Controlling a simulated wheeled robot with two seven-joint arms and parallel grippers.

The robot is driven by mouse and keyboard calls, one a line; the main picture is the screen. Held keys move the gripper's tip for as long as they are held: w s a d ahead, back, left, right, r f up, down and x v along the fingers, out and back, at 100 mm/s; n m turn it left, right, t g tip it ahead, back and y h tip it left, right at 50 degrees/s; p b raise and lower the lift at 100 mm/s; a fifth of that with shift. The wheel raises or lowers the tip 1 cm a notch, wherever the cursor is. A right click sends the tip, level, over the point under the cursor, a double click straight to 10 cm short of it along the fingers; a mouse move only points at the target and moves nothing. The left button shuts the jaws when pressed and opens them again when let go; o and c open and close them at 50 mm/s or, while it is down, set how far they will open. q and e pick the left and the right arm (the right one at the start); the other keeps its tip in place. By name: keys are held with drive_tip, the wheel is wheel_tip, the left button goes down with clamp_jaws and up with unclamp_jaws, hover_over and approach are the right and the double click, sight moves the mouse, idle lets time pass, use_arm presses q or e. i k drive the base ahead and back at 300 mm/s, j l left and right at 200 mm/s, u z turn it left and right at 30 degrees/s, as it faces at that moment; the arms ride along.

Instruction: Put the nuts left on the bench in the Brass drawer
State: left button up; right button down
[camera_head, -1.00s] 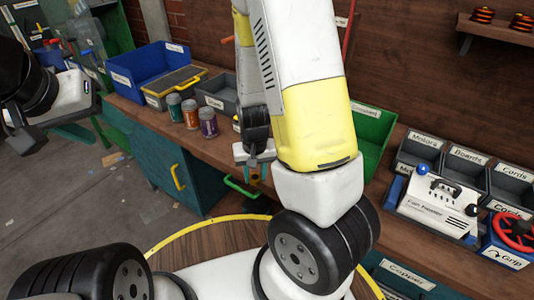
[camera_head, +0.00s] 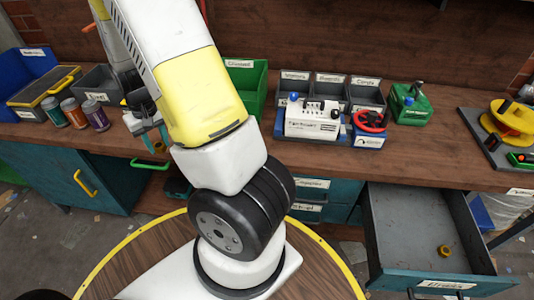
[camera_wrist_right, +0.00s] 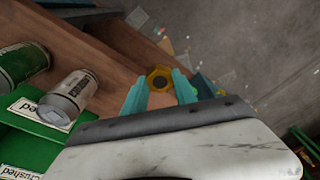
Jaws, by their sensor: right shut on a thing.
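My right gripper (camera_head: 155,142) is at the bench's front edge in the head view. In the wrist view its teal fingers (camera_wrist_right: 160,88) are shut on a brass-coloured nut (camera_wrist_right: 158,77). The Brass drawer (camera_head: 410,225) is pulled open at the lower right of the head view, well to the right of the gripper, with its label on the front. One brass nut (camera_head: 444,250) lies on its floor. My left gripper is out of view. My right arm hides part of the bench.
On the bench (camera_head: 420,165) stand a green bin (camera_head: 247,85), a white device (camera_head: 313,122), a red-wheeled device (camera_head: 370,125) and a green device (camera_head: 410,105). Several cans (camera_head: 73,112) stand at the left.

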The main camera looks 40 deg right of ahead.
sight(393, 249)
drive_tip(key=z, duration=3.45)
